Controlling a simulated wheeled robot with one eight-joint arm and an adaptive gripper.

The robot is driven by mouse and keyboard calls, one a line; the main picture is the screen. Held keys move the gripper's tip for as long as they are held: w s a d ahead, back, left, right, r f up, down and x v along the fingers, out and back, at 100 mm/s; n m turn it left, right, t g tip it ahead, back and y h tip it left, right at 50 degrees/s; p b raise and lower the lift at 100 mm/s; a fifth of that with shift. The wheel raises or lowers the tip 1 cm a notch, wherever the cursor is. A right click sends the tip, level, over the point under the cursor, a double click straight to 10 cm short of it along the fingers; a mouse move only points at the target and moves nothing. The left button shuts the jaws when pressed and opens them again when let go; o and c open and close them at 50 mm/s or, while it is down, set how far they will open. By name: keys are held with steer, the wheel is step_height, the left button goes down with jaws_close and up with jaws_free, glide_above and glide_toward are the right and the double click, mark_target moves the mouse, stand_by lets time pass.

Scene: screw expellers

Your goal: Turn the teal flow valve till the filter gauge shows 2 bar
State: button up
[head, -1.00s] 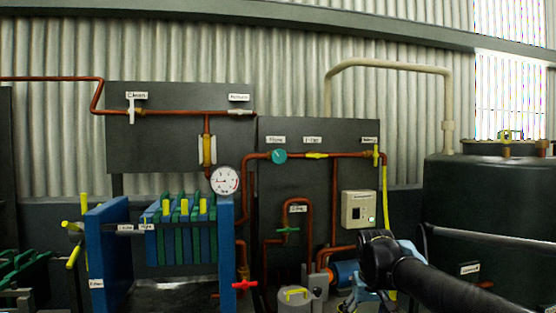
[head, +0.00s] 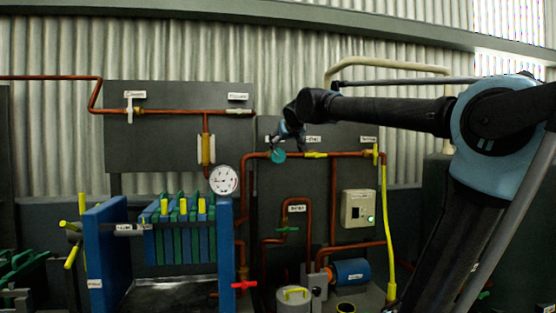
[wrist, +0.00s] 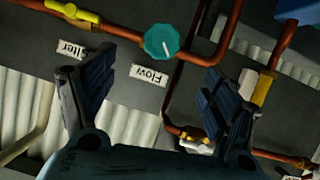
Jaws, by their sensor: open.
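The teal flow valve (head: 278,156) is a round knob on the copper pipe of the dark panel. In the wrist view the knob (wrist: 161,41) shows a white pointer line, beside a "Flow" label (wrist: 149,75). My gripper (head: 288,143) is at the knob's upper right in the head view. In the wrist view its two fingers (wrist: 158,90) are spread wide and empty, with the knob ahead between their lines and apart from them. The round white gauge (head: 223,180) stands above the blue filter press; its reading is too small to tell.
A yellow-handled valve (head: 316,155) sits right of the knob on the same pipe. A green handle (head: 287,229) and a red handle (head: 244,285) are lower. A control box (head: 357,208) shows a green light. My arm covers the right side.

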mark_target(279, 154)
steer(key=x, duration=1.1)
steer(key=r+x, duration=0.1)
steer(key=x, duration=0.5)
steer(key=shift+w+a+f, duration=0.15)
steer(key=shift+w+a, duration=0.15)
steer(key=shift+a, duration=0.05)
steer(key=c, duration=1.1)
